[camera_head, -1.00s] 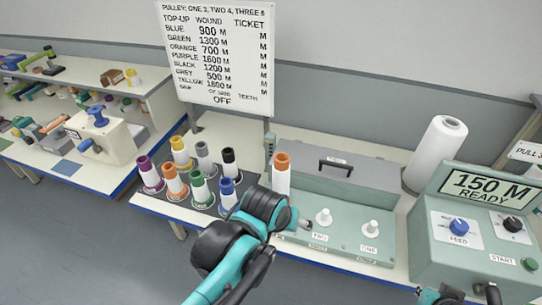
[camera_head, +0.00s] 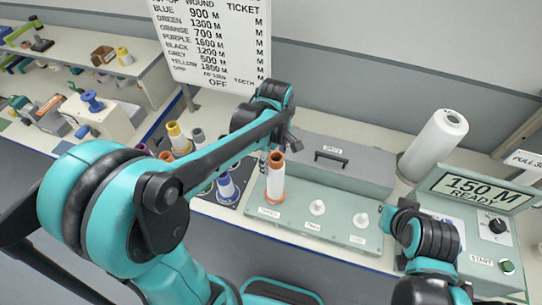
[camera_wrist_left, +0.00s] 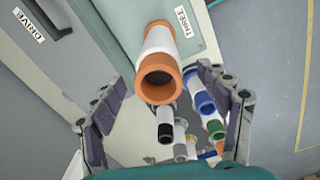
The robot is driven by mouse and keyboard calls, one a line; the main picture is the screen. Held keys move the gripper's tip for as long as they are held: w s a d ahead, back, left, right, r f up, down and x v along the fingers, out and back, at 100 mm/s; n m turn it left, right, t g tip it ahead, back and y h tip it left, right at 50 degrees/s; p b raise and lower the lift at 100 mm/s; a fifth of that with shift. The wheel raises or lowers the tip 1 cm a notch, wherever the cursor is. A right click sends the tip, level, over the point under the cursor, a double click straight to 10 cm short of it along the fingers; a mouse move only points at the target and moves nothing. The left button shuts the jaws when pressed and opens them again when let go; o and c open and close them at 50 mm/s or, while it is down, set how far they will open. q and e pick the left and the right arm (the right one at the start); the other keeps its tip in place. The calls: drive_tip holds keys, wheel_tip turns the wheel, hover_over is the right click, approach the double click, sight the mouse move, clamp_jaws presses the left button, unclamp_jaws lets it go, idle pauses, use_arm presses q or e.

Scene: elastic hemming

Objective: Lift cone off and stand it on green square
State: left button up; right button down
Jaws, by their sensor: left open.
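The cone, white with orange ends (camera_head: 275,178), stands upright at the left end of the green-grey machine top, by the label "THREE" in the left wrist view. My left gripper (camera_head: 290,142) is open just above and behind it. In the left wrist view the cone (camera_wrist_left: 165,62) shows between the two spread fingers, its open orange end facing the camera; I see no finger touching it. My right arm is at the lower right; its fingers cannot be made out. I cannot make out a green square.
Two white pegs (camera_head: 317,207) stand on the machine top right of the cone. Several thread cones, one blue (camera_head: 227,186), stand left of it, partly behind my left arm. A grey case (camera_head: 345,165) lies behind. A white roll (camera_head: 433,145) stands back right.

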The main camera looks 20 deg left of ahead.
use_arm(q)
wheel_tip(320, 180, down, 8)
drive_tip(key=shift+r+b, duration=0.1)
drive_tip(key=shift+b, duration=0.6)
drive_tip(key=c, duration=1.3)
drive_tip(key=shift+r+p, duration=2.25)
drive_tip(key=shift+r, duration=0.75)
drive_tip(key=shift+r+p, duration=1.5)
drive_tip(key=shift+r, duration=0.55)
drive_tip(key=shift+f, duration=0.1)
